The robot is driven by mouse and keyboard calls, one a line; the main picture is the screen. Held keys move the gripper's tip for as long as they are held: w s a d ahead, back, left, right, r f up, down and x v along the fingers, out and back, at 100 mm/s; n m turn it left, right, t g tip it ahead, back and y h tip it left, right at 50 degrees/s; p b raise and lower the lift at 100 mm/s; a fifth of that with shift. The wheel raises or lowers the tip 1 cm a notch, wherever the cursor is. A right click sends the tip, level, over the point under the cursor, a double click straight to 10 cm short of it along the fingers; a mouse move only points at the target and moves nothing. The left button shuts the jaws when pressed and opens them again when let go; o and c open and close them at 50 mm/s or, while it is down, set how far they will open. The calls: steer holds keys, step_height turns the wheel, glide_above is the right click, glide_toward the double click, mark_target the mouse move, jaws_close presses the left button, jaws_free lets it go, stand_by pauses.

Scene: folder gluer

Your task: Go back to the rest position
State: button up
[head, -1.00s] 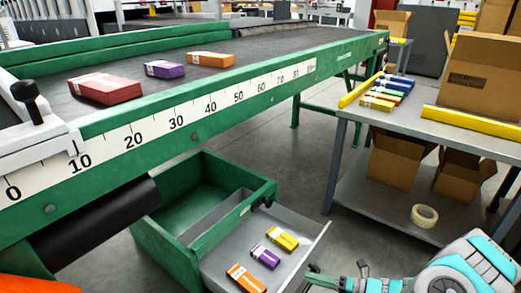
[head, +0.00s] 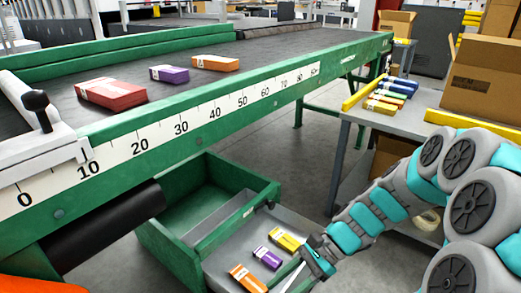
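My gripper (head: 293,277) is at the lower middle of the head view, at the end of my grey and teal arm, which reaches in from the right. Its fingers are apart and I see nothing between them. It shows over the right edge of the open drawer's grey tray (head: 222,268), close to a yellow box (head: 288,240), a purple box (head: 268,257) and an orange box (head: 247,279). It does not appear to hold any of them. The fingertips are small and near the bottom of the picture, so their height above the tray is unclear.
The green conveyor (head: 215,113) with a ruler carries a red box (head: 111,95), a purple box (head: 169,74) and an orange box (head: 215,63). A side table (head: 408,122) at right holds several small boxes and a cardboard carton (head: 485,82). Grey floor shows between.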

steer(key=s+d+r+n+t+h, duration=0.1)
steer(key=s+d+r+n+h, duration=0.3)
steer(key=s+d+n, duration=0.1)
steer(key=s+d+r+n+t+h+p, duration=0.1)
steer(key=s+d+r+n+h, duration=0.3)
steer(key=s+n, duration=0.4)
steer(key=shift+s+d+t+h+p, duration=0.3)
steer(key=shift+s+d+h, duration=0.25)
steer(key=shift+s+h, duration=0.4)
